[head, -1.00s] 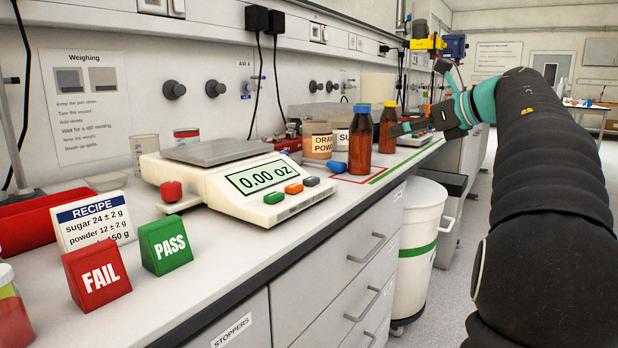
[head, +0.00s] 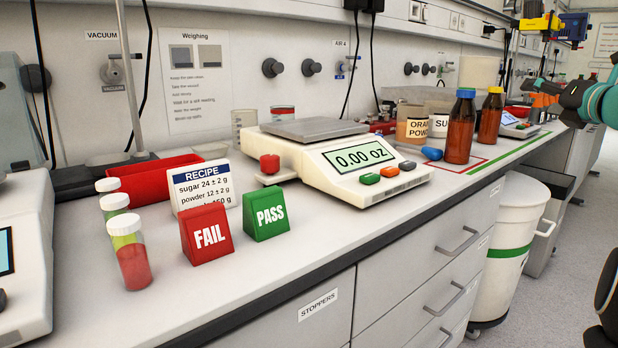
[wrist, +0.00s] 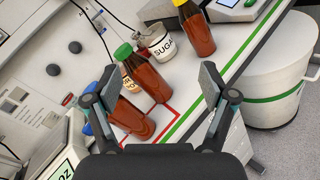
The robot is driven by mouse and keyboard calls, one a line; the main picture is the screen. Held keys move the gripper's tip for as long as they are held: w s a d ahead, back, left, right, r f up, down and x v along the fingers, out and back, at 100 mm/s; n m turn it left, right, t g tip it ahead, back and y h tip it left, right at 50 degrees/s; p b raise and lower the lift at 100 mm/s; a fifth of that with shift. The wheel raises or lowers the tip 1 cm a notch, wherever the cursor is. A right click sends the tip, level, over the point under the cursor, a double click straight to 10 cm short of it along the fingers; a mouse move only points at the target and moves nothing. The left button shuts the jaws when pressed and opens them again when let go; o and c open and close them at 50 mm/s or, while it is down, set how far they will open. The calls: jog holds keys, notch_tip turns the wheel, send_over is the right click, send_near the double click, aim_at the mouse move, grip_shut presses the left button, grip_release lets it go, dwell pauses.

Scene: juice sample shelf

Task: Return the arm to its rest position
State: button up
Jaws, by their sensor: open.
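My gripper (wrist: 157,90) is open in the wrist view, with nothing between its fingers. An amber bottle with a green cap (wrist: 146,76) stands on the bench beyond the gap between them. Another amber bottle (wrist: 132,117) is partly covered by the left finger. A yellow-capped amber bottle (wrist: 196,32) stands farther off. In the head view, part of my arm and gripper show at the right edge, apart from the blue-capped bottle (head: 460,128) and the yellow-capped bottle (head: 490,118). The fingertips are hard to make out there.
The scale (head: 340,165) reads 0.00 oz. Powder tub (head: 412,123) and sugar tub (head: 438,125) stand behind the bottles. FAIL (head: 207,235) and PASS (head: 266,212) blocks and capped vials (head: 130,255) are at left.

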jog(key=s+d+f+m+g+h, duration=0.1)
jog(key=s+d+f+m+h, duration=0.15)
jog(key=m+h, duration=0.45)
jog(key=s+d+f+m+g+h, duration=0.1)
jog(key=s+d+f+m+h, duration=0.2)
jog(key=m, duration=0.7)
jog(key=s+a+f+m+g, duration=0.3)
jog(key=s+f+m, duration=0.1)
jog(key=f+m, duration=0.25)
jog(key=s+a+f+m+g, duration=0.3)
jog(key=f+m+g, duration=0.15)
jog(key=f, duration=0.35)
jog(key=s+a+f+m+g+y, duration=0.25)
jog(key=s+a+f, duration=0.4)
jog(key=a, duration=0.35)
jog(key=s+a+f+m+g+y, duration=0.1)
jog(key=s+a+f+m+y, duration=0.2)
jog(key=s+a+f, duration=0.45)
jog(key=s+a+f+n+y, duration=0.1)
jog(key=s+a, duration=0.2)
jog(key=a, duration=0.5)
jog(key=s+a+f+n+t+y, duration=0.1)
jog(key=s+a+f+n+y, duration=0.1)
jog(key=a, duration=0.6)
jog(key=shift+s+a+f, duration=0.15)
jog(key=shift+s+f, duration=0.15)
jog(key=shift+s, duration=0.25)
jog(key=shift+y, duration=0.25)
